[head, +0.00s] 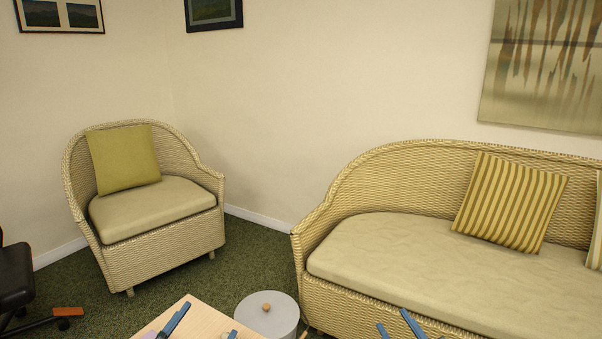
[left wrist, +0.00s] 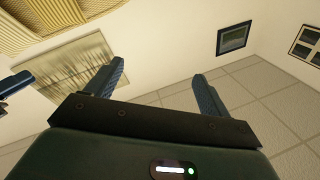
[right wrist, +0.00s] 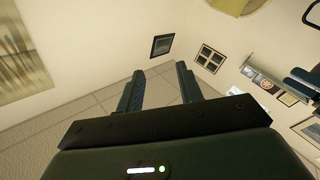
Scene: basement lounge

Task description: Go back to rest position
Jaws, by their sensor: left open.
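My left gripper (head: 205,326) shows only its blue fingertips at the bottom edge of the head view, in front of the light wooden table top. In the left wrist view its two fingers (left wrist: 157,85) stand wide apart with nothing between them. My right gripper (head: 396,328) shows its blue fingertips at the bottom of the head view, in front of the sofa. In the right wrist view its fingers (right wrist: 160,88) are apart and empty. Both wrist cameras see walls and ceiling tiles beyond the fingers. Most of both arms is out of the head view.
A wooden table (head: 203,312) is cut off at the bottom edge. A grey round container (head: 283,318) with a wooden knob stands beside it. A wicker armchair (head: 165,236) and a wicker sofa (head: 400,255) stand by the walls. A dark chair (head: 14,275) is at the left edge.

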